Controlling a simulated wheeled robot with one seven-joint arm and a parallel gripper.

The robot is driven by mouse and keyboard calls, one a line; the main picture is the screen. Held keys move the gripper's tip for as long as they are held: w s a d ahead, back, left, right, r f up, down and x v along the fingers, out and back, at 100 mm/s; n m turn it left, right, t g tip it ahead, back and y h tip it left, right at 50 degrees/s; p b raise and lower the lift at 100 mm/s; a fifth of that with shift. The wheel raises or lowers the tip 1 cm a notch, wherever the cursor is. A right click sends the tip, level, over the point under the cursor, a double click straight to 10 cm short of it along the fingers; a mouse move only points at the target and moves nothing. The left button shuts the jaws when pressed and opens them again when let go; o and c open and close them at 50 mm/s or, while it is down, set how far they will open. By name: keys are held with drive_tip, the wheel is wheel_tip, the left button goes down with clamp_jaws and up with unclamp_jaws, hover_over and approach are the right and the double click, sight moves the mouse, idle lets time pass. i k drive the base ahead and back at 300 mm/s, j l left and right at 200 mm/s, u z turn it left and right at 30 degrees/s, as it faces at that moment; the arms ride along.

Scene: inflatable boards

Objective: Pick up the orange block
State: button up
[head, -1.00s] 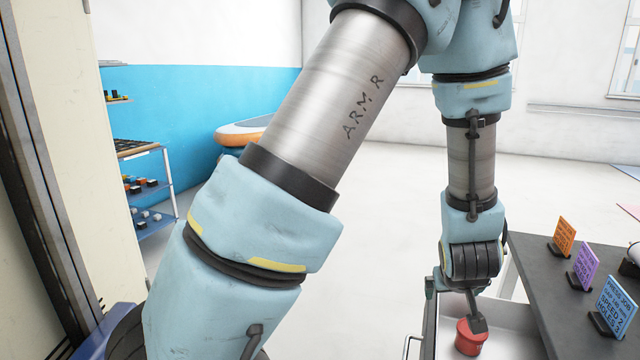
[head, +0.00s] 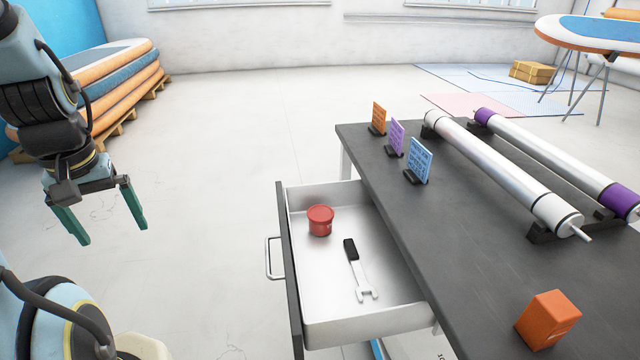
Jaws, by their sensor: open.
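The orange block (head: 547,319) stands on the dark table top (head: 470,270) near the lower right of the head view. My gripper (head: 108,226) is at the left of the view, over the floor and well away from the block. Its two green fingers are spread apart with nothing between them. The open drawer and part of the table lie between my gripper and the block.
An open drawer (head: 340,330) holds a red tub (head: 320,220) and a wrench (head: 359,270). Two rollers, one silver (head: 500,172) and one with purple ends (head: 560,160), lie on the table. Orange (head: 378,118), purple (head: 397,137) and blue (head: 419,160) cards stand at its far edge.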

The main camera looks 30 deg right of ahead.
sight(549, 315)
drive_tip(key=k+l, duration=0.15)
drive_tip(key=k, duration=0.25)
drive_tip(key=k+l, duration=0.2)
drive_tip(key=k, duration=0.2)
drive_tip(key=k+l, duration=0.15)
drive_tip(key=k, duration=0.3)
